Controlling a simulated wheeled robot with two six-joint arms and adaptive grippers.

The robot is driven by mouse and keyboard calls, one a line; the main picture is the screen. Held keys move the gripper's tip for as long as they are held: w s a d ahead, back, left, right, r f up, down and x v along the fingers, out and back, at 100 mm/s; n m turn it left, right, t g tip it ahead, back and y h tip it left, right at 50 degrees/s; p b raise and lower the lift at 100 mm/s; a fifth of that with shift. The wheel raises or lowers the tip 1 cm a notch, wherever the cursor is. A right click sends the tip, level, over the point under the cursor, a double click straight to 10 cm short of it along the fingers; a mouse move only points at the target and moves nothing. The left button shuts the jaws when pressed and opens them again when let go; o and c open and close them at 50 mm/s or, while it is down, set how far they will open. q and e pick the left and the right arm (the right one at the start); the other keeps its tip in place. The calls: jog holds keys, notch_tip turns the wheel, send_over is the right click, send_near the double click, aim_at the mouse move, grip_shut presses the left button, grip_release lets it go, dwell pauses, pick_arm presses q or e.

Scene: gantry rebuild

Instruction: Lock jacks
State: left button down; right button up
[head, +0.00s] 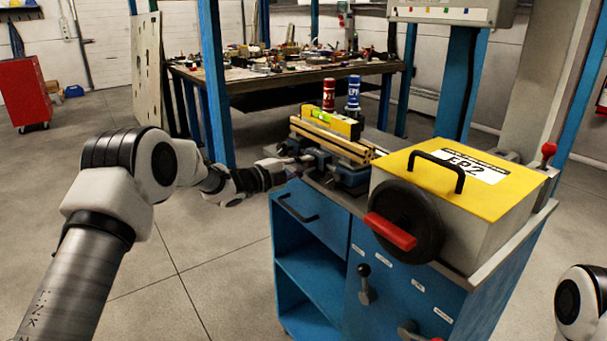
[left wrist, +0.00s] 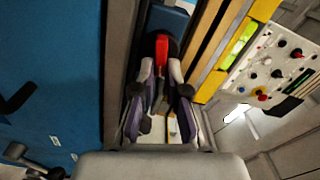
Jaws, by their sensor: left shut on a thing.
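My left gripper (head: 286,165) is at the left edge of the blue cart (head: 312,213), beside the blue vise (head: 350,172). In the left wrist view its two fingers (left wrist: 162,75) are closed around a small red-ended part (left wrist: 162,50), which looks like a lever or handle. Its lower end is partly hidden between the fingers. On the cart's front, a lever with a black knob (head: 364,284) and a red handle (head: 412,332) stick out beside small white labels. I cannot tell which of these are jacks. My right gripper is out of view.
A yellow-topped box (head: 438,185) with a red-handled black wheel (head: 405,222) fills the cart's right side.

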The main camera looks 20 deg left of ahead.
pick_arm(q)
jog(key=shift+f+m+b, duration=0.2)
jog(key=shift+m+b, duration=1)
jog(key=shift+m, duration=0.2)
jog(key=c, duration=1.2)
grip_release()
